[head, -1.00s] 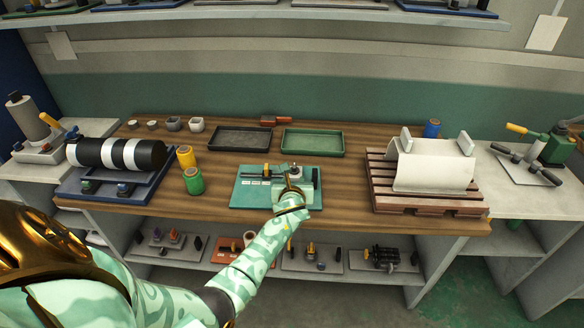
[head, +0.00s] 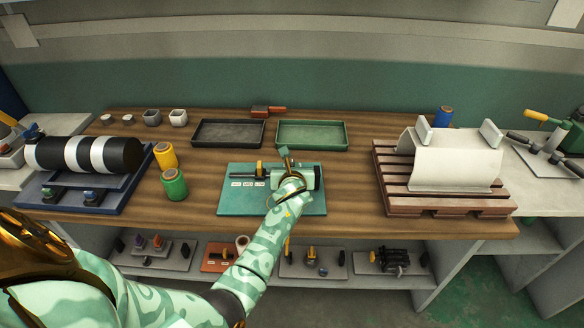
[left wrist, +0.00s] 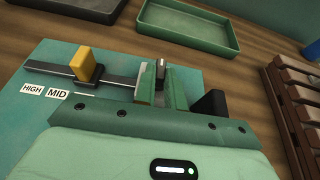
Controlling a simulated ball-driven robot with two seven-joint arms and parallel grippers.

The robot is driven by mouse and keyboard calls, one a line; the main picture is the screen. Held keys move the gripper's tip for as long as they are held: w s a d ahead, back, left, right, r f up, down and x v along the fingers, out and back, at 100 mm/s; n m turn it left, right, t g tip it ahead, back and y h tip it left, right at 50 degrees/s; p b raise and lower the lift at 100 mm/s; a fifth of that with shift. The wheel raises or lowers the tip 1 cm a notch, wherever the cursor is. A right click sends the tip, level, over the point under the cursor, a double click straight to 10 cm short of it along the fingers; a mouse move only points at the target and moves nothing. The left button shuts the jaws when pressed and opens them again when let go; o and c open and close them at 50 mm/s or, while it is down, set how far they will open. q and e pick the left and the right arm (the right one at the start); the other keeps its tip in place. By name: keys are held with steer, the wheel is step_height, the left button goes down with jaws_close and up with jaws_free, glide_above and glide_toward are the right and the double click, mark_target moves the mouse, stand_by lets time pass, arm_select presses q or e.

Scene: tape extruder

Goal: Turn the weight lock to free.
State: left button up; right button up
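A teal board (head: 232,205) on the wooden bench carries a dark rail with a yellow slider (head: 259,168). In the left wrist view the yellow slider (left wrist: 86,64) stands on the rail beside labels reading HIGH and MID; a further label is mostly hidden. My left gripper (head: 286,168) is over the right part of the board. In the left wrist view its two green fingers (left wrist: 160,90) stand on either side of a small grey upright piece (left wrist: 160,70), perhaps the lock. Whether they grip it is unclear. A black block (left wrist: 208,104) lies right of the fingers. My right gripper is out of view.
A black tray (head: 228,146) and a green tray (head: 312,147) lie behind the board. Yellow (head: 165,155) and green (head: 174,184) spools stand to its left. A slatted red-brown stand (head: 445,206) with a white curved sheet is on the right.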

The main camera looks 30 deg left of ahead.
arm_select(q)
steer(key=shift+w+d+f+n+g+y+b, duration=0.1)
steer(key=shift+n+g+y+b, duration=0.1)
steer(key=shift+n+g+y, duration=0.2)
steer(key=shift+w+d+f+n+g+y+b, duration=0.1)
steer(key=shift+n+g+y+b, duration=0.15)
steer(key=shift+n+y, duration=0.2)
jaws_close()
steer(key=shift+f+n+g+y+b, duration=0.1)
steer(key=shift+n+g+y+b, duration=0.15)
steer(key=shift+n+g+b, duration=0.15)
steer(key=shift+n, duration=0.25)
steer(key=shift+r+g, duration=0.2)
steer(key=shift+g, duration=0.05)
steer(key=o, duration=0.7)
jaws_free()
